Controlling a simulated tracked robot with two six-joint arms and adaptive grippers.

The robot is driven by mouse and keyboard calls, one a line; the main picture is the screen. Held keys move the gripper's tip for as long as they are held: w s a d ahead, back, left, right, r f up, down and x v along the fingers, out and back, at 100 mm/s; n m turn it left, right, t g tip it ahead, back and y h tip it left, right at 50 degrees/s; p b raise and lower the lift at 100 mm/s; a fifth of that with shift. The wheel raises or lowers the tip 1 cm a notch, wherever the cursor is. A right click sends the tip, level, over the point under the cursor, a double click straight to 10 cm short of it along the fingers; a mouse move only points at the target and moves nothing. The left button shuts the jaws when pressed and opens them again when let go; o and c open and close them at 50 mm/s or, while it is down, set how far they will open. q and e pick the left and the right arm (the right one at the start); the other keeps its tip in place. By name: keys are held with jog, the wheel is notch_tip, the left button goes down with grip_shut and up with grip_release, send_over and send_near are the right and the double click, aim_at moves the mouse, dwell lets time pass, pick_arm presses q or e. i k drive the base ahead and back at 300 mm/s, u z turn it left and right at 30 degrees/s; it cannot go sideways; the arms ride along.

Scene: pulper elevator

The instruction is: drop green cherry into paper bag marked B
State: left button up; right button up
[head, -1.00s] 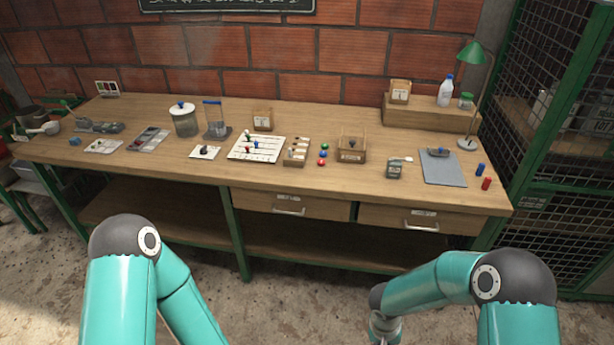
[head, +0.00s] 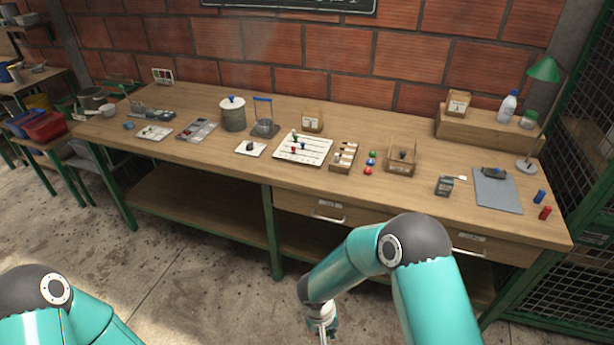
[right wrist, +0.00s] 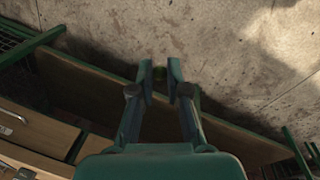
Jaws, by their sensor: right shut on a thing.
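Brown paper bags with pale labels stand at the back of the bench (head: 312,121) and on the raised wooden shelf (head: 458,103). Their letters are too small to read, so I cannot tell which is B. My left gripper is out of view.
The workbench (head: 240,178) carries a lidded jar (head: 232,114), a white board with pegs (head: 303,148), red, blue and green balls (head: 371,162), an open wooden box (head: 401,158) and a grey mat (head: 497,190). A green lamp (head: 544,70) stands at right. Concrete floor lies in front.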

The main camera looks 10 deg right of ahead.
aim_at(315, 132)
jog(key=z, duration=0.2)
jog(key=k, duration=0.35)
jog(key=u, duration=0.65)
jog(key=i, duration=1.4)
jog(key=z, duration=0.55)
